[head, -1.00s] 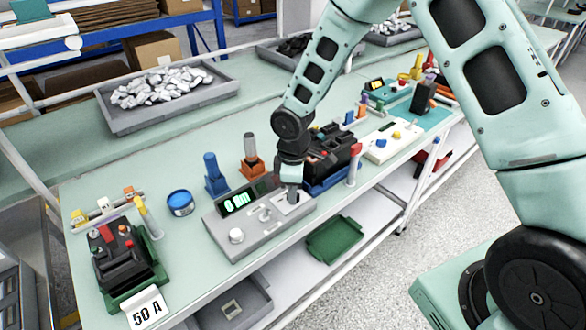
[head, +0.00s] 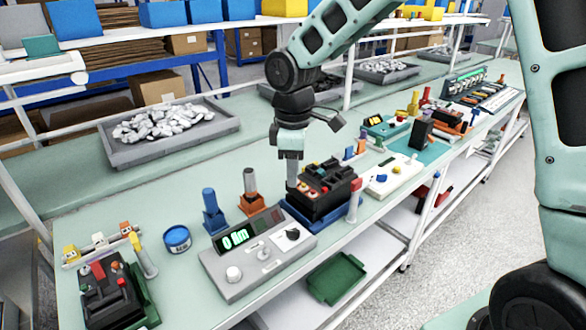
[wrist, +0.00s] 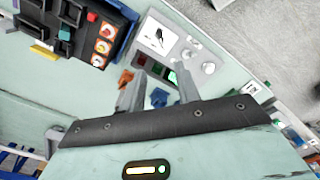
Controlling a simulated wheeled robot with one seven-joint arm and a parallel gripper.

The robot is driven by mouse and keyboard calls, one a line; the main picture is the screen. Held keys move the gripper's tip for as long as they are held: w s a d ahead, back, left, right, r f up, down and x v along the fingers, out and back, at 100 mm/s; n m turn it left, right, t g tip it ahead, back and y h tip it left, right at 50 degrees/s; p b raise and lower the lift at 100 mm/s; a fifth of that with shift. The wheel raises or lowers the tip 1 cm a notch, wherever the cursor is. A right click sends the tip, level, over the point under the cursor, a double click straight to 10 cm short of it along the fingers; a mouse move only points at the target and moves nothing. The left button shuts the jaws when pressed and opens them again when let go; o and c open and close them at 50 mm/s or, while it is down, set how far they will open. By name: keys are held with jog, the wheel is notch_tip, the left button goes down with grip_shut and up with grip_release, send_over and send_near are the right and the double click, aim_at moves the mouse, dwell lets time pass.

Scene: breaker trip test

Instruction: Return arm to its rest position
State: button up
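My arm reaches in from the upper right of the head view, and my gripper (head: 292,178) points down above the bench. In the wrist view, the two fingers of my gripper (wrist: 158,88) are apart with nothing between them. The grey test console (head: 235,285) lies below and in front of the gripper, with a green-lit display and a black knob (head: 292,235) on a white plate. The black breaker (head: 325,187) in a blue holder stands close to the fingers in the picture; I cannot tell the exact gap.
Blue (head: 211,215) and orange (head: 251,195) tool stands and a blue tin (head: 177,239) stand left of the gripper. Another breaker (head: 105,295) sits in a green holder at front left. A grey tray of metal parts (head: 118,158) lies behind. Space above the bench looks clear.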

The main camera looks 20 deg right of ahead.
dwell(0.4)
jog(key=s+a+m, duration=0.2)
jog(key=s+a, duration=0.1)
jog(key=s, duration=1)
jog(key=s+a+r+m, duration=0.1)
jog(key=s+a+m, duration=0.2)
jog(key=s, duration=1.1)
jog(key=shift+r+y, duration=0.25)
jog(key=shift+y, duration=0.05)
